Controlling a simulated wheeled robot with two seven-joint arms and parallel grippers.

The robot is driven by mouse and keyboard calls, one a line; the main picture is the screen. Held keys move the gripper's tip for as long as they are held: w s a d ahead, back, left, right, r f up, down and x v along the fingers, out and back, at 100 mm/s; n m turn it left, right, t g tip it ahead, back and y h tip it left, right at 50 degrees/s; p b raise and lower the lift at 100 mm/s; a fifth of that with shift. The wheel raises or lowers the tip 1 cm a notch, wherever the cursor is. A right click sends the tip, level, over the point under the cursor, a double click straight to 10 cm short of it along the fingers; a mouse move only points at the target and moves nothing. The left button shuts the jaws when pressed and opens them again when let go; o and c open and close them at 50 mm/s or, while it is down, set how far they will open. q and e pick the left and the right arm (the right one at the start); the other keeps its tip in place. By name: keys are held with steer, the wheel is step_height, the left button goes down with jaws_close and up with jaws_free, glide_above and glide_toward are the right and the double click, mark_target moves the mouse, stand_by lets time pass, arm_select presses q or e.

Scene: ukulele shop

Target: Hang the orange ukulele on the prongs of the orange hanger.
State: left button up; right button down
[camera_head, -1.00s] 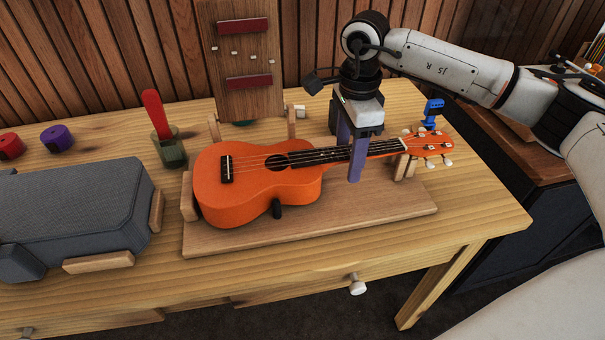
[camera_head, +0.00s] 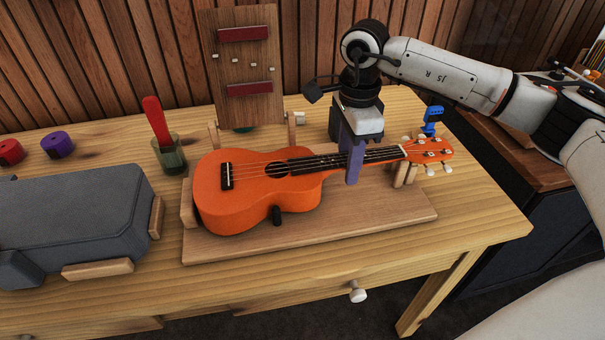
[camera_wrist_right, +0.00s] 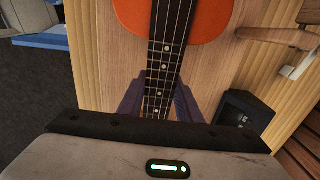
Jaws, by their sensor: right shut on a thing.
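The orange ukulele (camera_head: 245,189) lies face up on a wooden cradle board (camera_head: 330,231) on the table, its neck pointing right. My right gripper (camera_head: 353,165) comes down from above and is shut on the ukulele's neck, between the body and the headstock. In the right wrist view the neck (camera_wrist_right: 160,85) runs between the two purple fingers (camera_wrist_right: 158,98). The headstock lies near a small wooden neck support (camera_head: 405,174). The orange hanger is not in view. My left gripper is not in view.
A grey case (camera_head: 75,215) stands left of the board. A green cup with a red-handled tool (camera_head: 157,120), red and purple rolls (camera_head: 57,144) and an upright wooden panel (camera_head: 243,70) stand behind. A blue clamp-like item (camera_head: 432,120) is near the headstock.

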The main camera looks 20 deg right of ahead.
steer(key=shift+r, duration=0.2)
steer(key=shift+r+p, duration=1.05)
steer(key=shift+r, duration=0.3)
steer(key=shift+r+p, duration=1.75)
steer(key=shift+r, duration=0.9)
steer(key=shift+r+p, duration=1.75)
steer(key=shift+r, duration=0.65)
